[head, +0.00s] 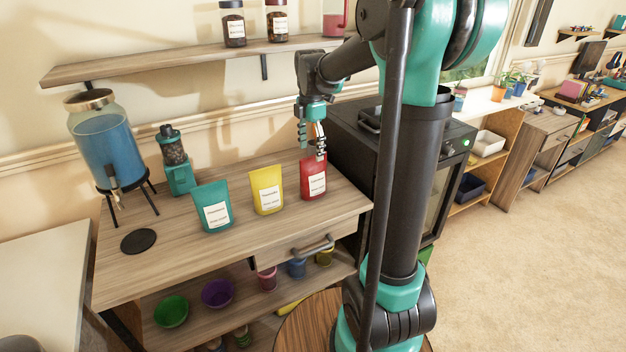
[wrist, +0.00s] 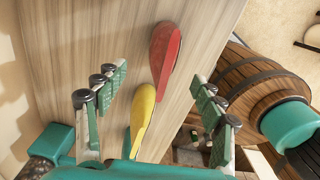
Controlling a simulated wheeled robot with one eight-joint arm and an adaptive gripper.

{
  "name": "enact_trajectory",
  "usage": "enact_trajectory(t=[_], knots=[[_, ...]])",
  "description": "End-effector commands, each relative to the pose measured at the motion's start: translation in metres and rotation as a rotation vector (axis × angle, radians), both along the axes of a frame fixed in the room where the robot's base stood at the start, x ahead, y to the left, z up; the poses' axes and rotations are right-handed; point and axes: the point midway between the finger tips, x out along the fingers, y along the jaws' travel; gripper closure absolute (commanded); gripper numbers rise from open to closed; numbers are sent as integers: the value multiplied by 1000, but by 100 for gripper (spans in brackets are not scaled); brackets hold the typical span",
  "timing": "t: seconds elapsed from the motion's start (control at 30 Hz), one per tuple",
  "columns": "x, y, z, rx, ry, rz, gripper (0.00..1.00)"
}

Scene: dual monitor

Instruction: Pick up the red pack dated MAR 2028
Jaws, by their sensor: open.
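The red pack (head: 313,176) stands upright at the right end of the row on the wooden counter, with a white label on its front. Its date is too small to read. In the wrist view the red pack (wrist: 165,52) shows from above, beyond the fingertips. My gripper (head: 311,137) is open and empty, just above the red pack's top in the head view. In the wrist view my gripper (wrist: 158,92) has its fingers spread wide, with the yellow pack (wrist: 143,110) showing between them. The yellow pack (head: 266,190) stands left of the red one.
A teal pack (head: 212,207) stands left of the yellow pack. A teal grinder (head: 176,165) and a blue drink dispenser (head: 105,145) stand farther left. A black oven-like box (head: 345,140) is close on the right. A shelf with jars (head: 233,25) hangs above.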

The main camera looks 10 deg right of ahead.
Motion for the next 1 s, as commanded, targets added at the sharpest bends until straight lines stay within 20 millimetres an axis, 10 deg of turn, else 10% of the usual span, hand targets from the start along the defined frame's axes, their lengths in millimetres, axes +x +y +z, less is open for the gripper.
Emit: enact_trajectory(t=[1.0], knots=[[-5,-6,-112,0,0,-1,31]])
